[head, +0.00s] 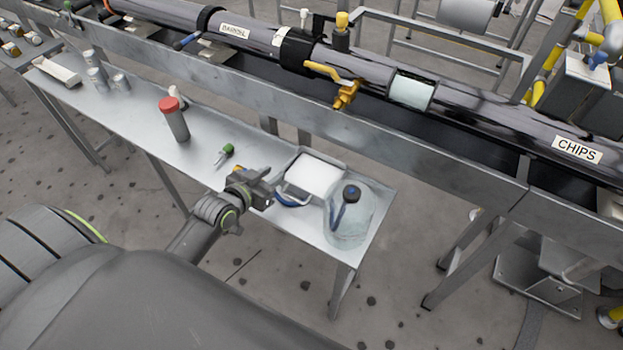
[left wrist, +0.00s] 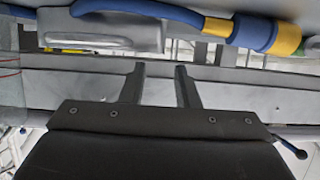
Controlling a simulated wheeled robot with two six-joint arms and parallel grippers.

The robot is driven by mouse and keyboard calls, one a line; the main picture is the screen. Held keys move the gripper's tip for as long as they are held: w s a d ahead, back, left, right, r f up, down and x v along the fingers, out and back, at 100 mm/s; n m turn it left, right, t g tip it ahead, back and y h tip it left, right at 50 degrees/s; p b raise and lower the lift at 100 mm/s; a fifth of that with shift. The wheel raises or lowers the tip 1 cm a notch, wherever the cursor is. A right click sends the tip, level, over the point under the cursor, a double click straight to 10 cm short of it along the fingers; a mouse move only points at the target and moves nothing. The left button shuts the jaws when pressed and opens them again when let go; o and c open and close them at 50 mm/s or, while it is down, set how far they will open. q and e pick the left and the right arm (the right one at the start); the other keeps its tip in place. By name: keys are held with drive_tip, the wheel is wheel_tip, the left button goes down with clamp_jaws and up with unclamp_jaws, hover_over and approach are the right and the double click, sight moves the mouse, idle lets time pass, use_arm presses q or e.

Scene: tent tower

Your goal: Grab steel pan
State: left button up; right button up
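The steel pan (head: 337,158) is a shallow grey tray near the right end of the steel table. A white block or sheet (head: 313,174) lies in it. My left gripper (head: 268,187) is just left of the pan, close to its near-left corner and apart from it. In the left wrist view the two dark fingers (left wrist: 160,84) stand apart with nothing between them. A grey metal piece (left wrist: 100,32) beyond them looks like part of the pan, but I cannot be sure. My right gripper is not in view.
A blue-handled tool (head: 293,198) lies before the pan, and a large clear bottle (head: 350,212) stands right of it. A green-capped item (head: 225,152) and a red-capped cylinder (head: 174,118) are on the steel table (head: 135,105). Pipes (head: 360,75) run behind.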

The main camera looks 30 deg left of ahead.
sight(309, 181)
use_arm(q)
drive_tip(key=shift+x, duration=3.75)
drive_tip(key=shift+a+r, duration=0.1)
drive_tip(key=shift+r, duration=0.05)
clamp_jaws()
